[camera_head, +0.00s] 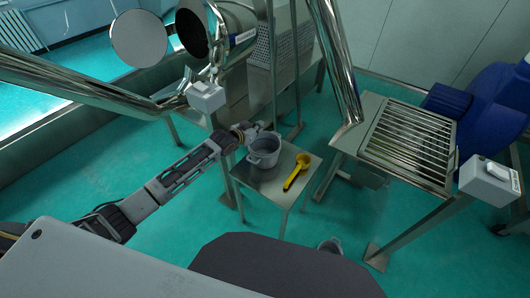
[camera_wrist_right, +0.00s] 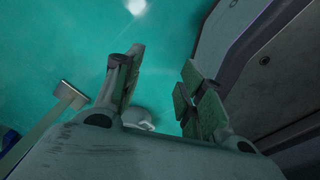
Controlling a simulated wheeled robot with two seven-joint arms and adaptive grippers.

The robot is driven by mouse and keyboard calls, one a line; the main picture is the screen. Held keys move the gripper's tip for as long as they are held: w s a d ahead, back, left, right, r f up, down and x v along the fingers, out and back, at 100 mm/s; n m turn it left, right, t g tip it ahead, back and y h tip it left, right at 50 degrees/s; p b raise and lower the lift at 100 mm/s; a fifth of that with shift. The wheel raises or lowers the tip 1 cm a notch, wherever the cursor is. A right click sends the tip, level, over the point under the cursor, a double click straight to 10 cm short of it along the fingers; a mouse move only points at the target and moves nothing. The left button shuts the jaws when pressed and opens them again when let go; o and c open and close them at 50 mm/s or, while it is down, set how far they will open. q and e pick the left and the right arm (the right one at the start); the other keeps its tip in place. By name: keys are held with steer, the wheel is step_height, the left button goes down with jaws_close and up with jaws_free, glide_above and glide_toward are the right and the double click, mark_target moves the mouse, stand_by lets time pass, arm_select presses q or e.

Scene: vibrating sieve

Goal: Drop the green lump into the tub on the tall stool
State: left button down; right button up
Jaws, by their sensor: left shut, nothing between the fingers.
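The grey tub (camera_head: 264,149) stands upright on the square metal top of the stool (camera_head: 268,187), in the middle of the head view. My left gripper (camera_head: 260,129) is at the far-left side of the tub's rim. It is shut with nothing in it; I cannot tell whether it touches the rim. I cannot make out the green lump in either view, and the inside of the tub is mostly hidden. In the right wrist view my right gripper (camera_wrist_right: 160,90) is open, with no object held between its fingers and the green floor beyond.
A yellow scoop (camera_head: 296,172) lies on the stool beside the tub. A metal grate table (camera_head: 409,143) stands to the right, with a grey switch box (camera_head: 489,180) near it. Shiny metal machinery (camera_head: 205,97) stands behind the left arm.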

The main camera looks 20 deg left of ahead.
arm_select(q)
steer(key=shift+f, duration=0.1)
step_height(320, 180, down, 6)
steer(key=b, duration=0.6)
arm_select(e)
steer(key=w+a+r+t, duration=0.1)
steer(key=w+a, duration=0.7)
steer(key=w, duration=0.4)
steer(key=shift+y, duration=0.4)
arm_select(q)
steer(key=c, duration=2.2)
jaws_free()
